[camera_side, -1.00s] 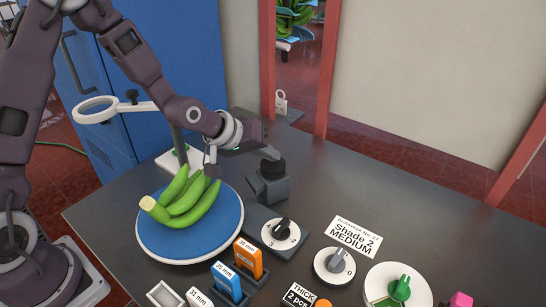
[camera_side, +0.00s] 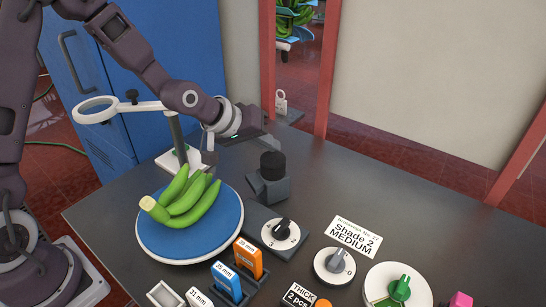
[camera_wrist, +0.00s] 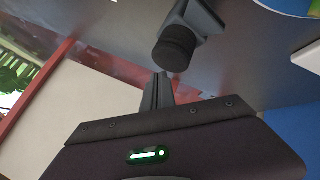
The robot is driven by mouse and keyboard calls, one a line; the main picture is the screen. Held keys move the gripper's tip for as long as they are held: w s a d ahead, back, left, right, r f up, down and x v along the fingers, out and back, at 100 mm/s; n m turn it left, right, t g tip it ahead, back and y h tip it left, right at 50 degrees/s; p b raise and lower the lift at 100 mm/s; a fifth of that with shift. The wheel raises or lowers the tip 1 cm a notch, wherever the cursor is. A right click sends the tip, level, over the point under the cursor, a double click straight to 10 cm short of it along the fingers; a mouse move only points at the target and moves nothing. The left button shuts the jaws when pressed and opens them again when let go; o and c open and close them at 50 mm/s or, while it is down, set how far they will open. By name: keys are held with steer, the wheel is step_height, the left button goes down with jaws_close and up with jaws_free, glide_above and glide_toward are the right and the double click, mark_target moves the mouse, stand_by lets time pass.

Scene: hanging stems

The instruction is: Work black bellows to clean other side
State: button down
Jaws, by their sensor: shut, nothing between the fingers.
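The black bellows (camera_side: 272,162) is a ribbed black cylinder on a grey block (camera_side: 269,187), on the table behind the blue turntable (camera_side: 226,246). In the wrist view the bellows (camera_wrist: 175,48) shows just beyond my fingertips. My gripper (camera_side: 268,141) is above and slightly left of the bellows in the side view, and a small gap shows between them. The fingers are shut with nothing in them; they also show in the wrist view (camera_wrist: 162,76). A green banana cluster (camera_side: 185,198) lies on the turntable.
A magnifier on a stand (camera_side: 98,109) is at the left, behind the turntable. In front are a black-and-white dial (camera_side: 281,233), orange (camera_side: 248,258) and blue (camera_side: 228,280) gauges, a second dial (camera_side: 333,264) and a green knob (camera_side: 401,287). The table right of the bellows is clear.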

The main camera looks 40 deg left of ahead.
mark_target(269, 159)
steer(key=shift+r, duration=2.45)
stand_by(0.5)
step_height(269, 159, up, 4)
steer(key=shift+f, duration=0.1)
steer(key=shift+f, duration=0.15)
steer(key=shift+f, duration=4.3)
steer(key=shift+f, duration=0.1)
steer(key=shift+f, duration=0.3)
